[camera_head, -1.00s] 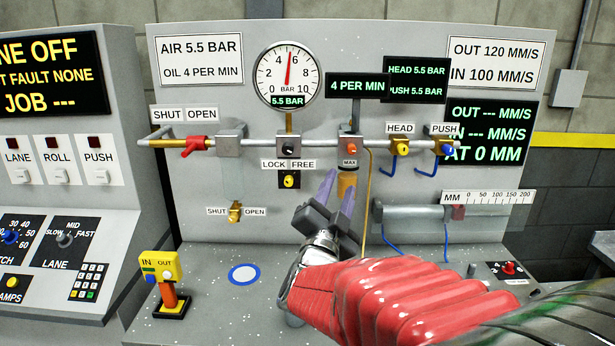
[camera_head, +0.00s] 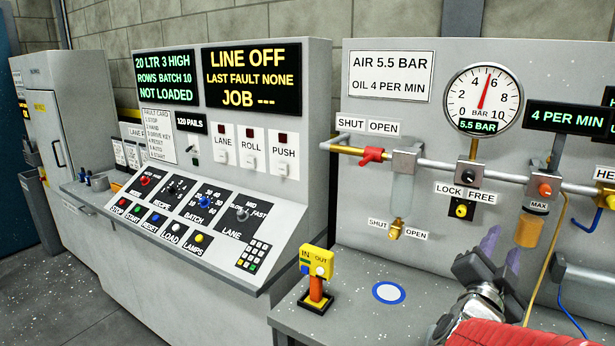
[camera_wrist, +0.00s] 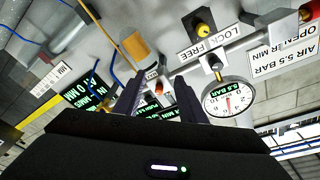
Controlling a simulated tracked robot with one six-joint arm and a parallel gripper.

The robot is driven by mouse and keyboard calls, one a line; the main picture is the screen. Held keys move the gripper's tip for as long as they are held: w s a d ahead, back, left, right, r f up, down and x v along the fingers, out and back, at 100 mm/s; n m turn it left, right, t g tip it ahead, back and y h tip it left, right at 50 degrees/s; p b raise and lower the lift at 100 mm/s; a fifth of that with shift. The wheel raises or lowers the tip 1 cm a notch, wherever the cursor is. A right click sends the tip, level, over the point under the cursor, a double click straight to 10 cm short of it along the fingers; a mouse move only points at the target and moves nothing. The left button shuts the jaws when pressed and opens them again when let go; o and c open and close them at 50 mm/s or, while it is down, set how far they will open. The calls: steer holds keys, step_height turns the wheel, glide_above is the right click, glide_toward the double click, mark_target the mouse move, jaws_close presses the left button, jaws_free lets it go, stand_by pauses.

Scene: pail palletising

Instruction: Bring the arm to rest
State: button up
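My gripper (camera_head: 502,250) is at the lower right of the head view, in front of the air panel (camera_head: 440,230). Its two purple-grey fingers point up and stand apart with nothing between them. In the wrist view the fingers of my gripper (camera_wrist: 157,82) also stand apart and empty. The red-sleeved arm behind it is mostly cut off by the bottom edge. In the head view the fingers show left of and below the amber oil bowl (camera_head: 530,229); I cannot tell the depth gap.
A pipe with a red handle (camera_head: 371,155) and a gauge (camera_head: 483,97) cross the panel. A yellow IN/OUT switch box (camera_head: 317,261) stands on the bench beside a blue-ringed disc (camera_head: 389,292). A control desk (camera_head: 200,220) and a grey cabinet (camera_head: 58,135) stand left. Floor (camera_head: 60,305) is clear.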

steer(key=a+f+n+g+y, duration=0.3)
steer(key=a+f+n+y, duration=0.7)
steer(key=a+f, duration=0.45)
steer(key=s+a+r+n+g+y, duration=0.1)
steer(key=s+a+n+g, duration=0.1)
steer(key=s+a, duration=0.3)
steer(key=s+a+n+g+y, duration=0.2)
steer(key=s+a+n+g, duration=0.1)
steer(key=s, duration=1.1)
steer(key=shift+a+r+n, duration=0.35)
steer(key=shift+a+n, duration=0.55)
steer(key=shift+a, duration=0.5)
stand_by(1.5)
